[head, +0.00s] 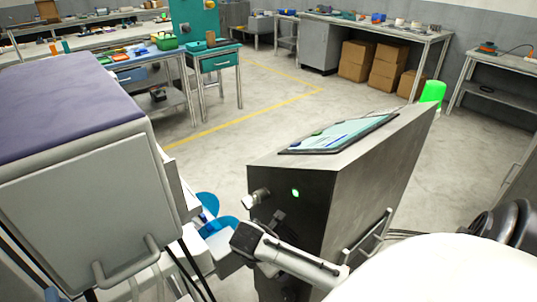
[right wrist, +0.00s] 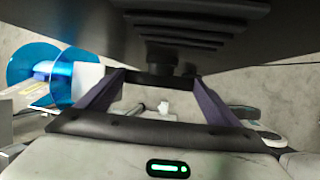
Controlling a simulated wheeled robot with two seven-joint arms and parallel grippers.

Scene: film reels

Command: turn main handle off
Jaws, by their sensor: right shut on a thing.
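A dark console (head: 345,190) with a sloped top stands in the middle of the head view. A metal knob (head: 257,197) and a lit green light (head: 295,193) are on its dark face. My right gripper (head: 277,218) reaches this face from below, beneath the knob and the light. In the right wrist view, my right gripper (right wrist: 158,78) has its two fingers on either side of a dark part (right wrist: 160,58) of the console and is shut on it. This part looks like the handle; its shape and angle are largely hidden. My left gripper is not in view.
A grey machine with a purple top (head: 75,105) stands close on the left. Blue reels (head: 217,226) sit between it and the console. A screen (head: 340,133) lies on the console top. Workbenches and cardboard boxes (head: 385,68) stand behind, with open floor between.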

